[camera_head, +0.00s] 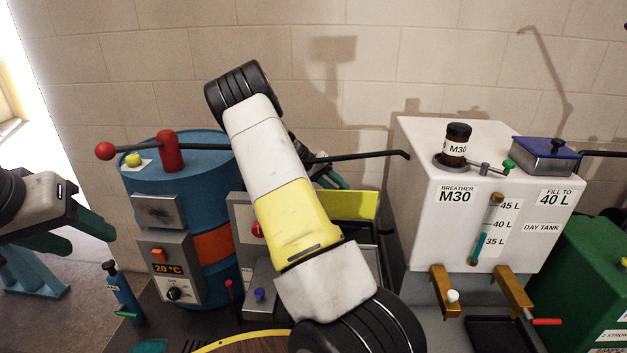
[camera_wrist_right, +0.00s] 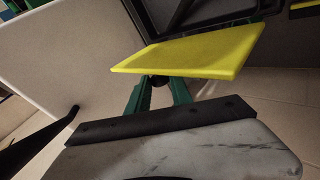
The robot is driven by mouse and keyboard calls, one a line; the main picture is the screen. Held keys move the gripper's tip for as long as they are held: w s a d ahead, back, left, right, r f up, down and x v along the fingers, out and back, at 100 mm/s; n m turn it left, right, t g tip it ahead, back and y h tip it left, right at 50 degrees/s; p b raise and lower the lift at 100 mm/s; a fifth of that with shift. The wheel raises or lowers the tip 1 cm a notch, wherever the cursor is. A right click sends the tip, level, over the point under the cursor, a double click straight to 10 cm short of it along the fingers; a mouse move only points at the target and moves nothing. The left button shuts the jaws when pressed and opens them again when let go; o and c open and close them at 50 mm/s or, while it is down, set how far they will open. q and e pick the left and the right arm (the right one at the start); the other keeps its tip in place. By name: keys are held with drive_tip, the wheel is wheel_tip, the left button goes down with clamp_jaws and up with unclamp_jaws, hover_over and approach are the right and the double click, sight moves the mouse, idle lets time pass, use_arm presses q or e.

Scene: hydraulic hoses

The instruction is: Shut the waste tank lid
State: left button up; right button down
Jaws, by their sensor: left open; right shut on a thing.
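A yellow panel, which looks like the waste tank lid (camera_head: 352,205), stands behind my right forearm in the head view. In the right wrist view the yellow lid (camera_wrist_right: 195,52) is a flat plate close ahead of my right gripper (camera_wrist_right: 160,88). Its green fingers are closed around a small dark part, apparently a knob, at the lid's near side. In the head view the right gripper (camera_head: 328,177) is partly hidden behind my arm. The tank under the lid is mostly hidden. My left gripper (camera_head: 92,238) is open and empty at the far left.
A blue drum (camera_head: 190,190) with a red-knobbed lever (camera_head: 105,151) stands left of my right arm. The white day tank (camera_head: 420,180), carrying a brown M30 bottle (camera_head: 456,150) and a blue-lidded box (camera_head: 545,158), stands at the right. A green container (camera_head: 575,280) is at the far right.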

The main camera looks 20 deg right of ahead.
sight(337, 193)
drive_tip(key=shift+s+a+f, duration=0.1)
drive_tip(key=shift+s+a, duration=0.4)
drive_tip(key=shift+s, duration=0.35)
drive_tip(key=shift+s+a, duration=0.5)
drive_tip(key=shift+s, duration=0.3)
drive_tip(key=c, duration=1.1)
unclamp_jaws()
drive_tip(key=shift+c, duration=0.2)
